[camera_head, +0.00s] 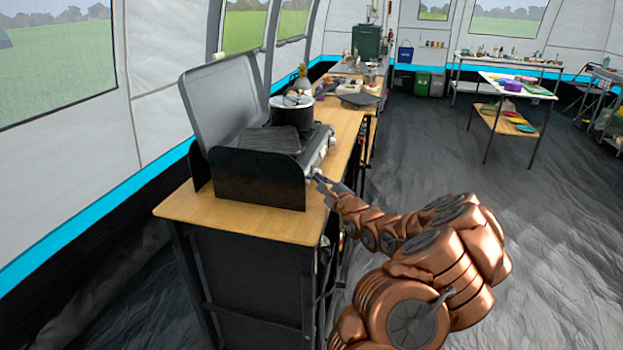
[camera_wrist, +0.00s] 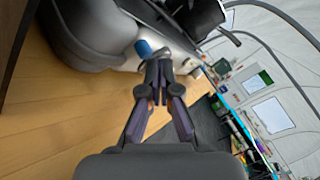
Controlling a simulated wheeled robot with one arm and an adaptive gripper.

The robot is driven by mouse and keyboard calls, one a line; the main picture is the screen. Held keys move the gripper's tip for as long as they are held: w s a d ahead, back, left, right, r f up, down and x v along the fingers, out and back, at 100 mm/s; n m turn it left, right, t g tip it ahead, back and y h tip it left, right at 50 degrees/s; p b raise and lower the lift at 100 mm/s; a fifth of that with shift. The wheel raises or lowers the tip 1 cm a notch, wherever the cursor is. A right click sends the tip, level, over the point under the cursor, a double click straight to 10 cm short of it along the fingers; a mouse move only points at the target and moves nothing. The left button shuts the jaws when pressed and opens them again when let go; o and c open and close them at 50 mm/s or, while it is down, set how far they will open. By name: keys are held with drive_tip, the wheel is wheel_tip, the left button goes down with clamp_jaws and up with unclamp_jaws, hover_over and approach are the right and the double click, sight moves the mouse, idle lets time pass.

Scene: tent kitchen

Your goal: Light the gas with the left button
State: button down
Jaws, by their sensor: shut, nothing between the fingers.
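The gas stove (camera_head: 262,185) stands on the wooden counter with its grey lid (camera_head: 222,100) raised. Its light front panel also shows in the wrist view (camera_wrist: 118,28). A small blue button (camera_wrist: 143,47) sits on that panel, just ahead and slightly left of my fingertips. My gripper (camera_head: 318,180) is at the near end of the stove's front. In the wrist view my gripper (camera_wrist: 158,64) has its fingers together, empty, with the tips close to the panel. I cannot tell whether they touch the button. No flame is visible.
A black pot (camera_head: 291,116) and a dark ridged plate (camera_head: 266,139) are on the stove. The wooden counter top (camera_head: 232,218) is bare in front. More kitchen items crowd the counter behind. A white table (camera_head: 516,88) stands at the back right; the dark floor between is clear.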

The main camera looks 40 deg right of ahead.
drive_tip(key=shift+w+a, duration=0.25)
drive_tip(key=shift+w, duration=0.1)
idle(0.5)
drive_tip(key=shift+s+b, duration=0.1)
drive_tip(key=shift+b, duration=0.2)
drive_tip(key=shift+s+d, duration=0.45)
drive_tip(key=shift+s, duration=0.15)
drive_tip(key=s+d, duration=0.1)
drive_tip(key=s, duration=0.1)
drive_tip(key=s+d, duration=0.2)
idle(0.6)
idle(0.8)
